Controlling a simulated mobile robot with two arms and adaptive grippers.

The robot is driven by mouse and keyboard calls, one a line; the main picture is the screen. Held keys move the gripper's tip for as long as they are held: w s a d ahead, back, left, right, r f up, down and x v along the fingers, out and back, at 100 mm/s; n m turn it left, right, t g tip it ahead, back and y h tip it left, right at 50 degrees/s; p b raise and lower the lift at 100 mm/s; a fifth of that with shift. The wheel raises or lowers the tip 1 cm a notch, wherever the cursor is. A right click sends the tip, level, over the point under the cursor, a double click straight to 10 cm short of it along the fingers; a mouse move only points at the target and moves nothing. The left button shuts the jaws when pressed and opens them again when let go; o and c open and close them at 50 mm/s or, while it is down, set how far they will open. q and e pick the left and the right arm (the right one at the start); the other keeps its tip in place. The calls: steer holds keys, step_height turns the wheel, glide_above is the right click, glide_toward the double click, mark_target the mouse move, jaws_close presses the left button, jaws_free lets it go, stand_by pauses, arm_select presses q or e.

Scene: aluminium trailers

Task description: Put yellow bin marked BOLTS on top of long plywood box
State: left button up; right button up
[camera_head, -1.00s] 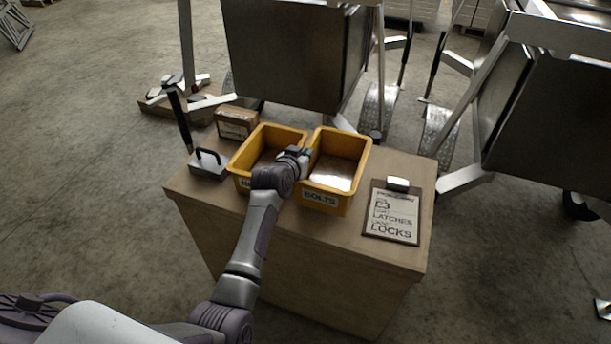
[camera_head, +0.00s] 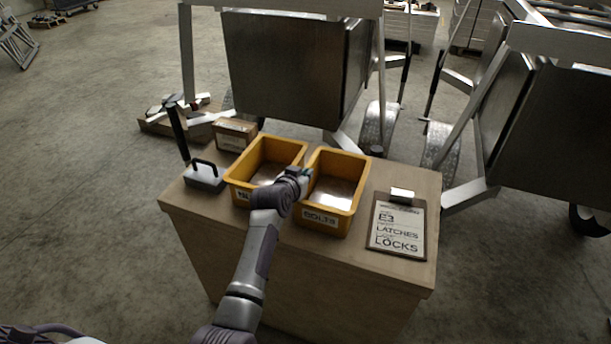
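The yellow bin marked BOLTS (camera_head: 322,219) stands upright on a wooden bench or crate, with a pale content or floor inside it. A second yellow bin (camera_head: 242,195) stands close on its left, its label partly covered by my arm. My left gripper (camera_head: 304,177) is at the gap between the two bins, by the left wall of the BOLTS bin. Its fingers are small and mostly hidden by my wrist, so I cannot tell whether they grip the wall. I cannot identify a long plywood box with certainty. My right gripper is out of view.
The wooden bench (camera_head: 300,262) also carries a clipboard (camera_head: 398,226) at right, a small cardboard box (camera_head: 234,134) at back left and a grey handled tool (camera_head: 203,175) at left. Metal trailers (camera_head: 296,66) stand close behind. Concrete floor at left is open.

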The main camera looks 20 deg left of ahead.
arm_select(q)
steer(key=o, duration=0.5)
steer(key=shift+c, duration=0.2)
steer(key=shift+s+r, duration=0.1)
steer(key=p+v, duration=0.1)
steer(key=v, duration=1.1)
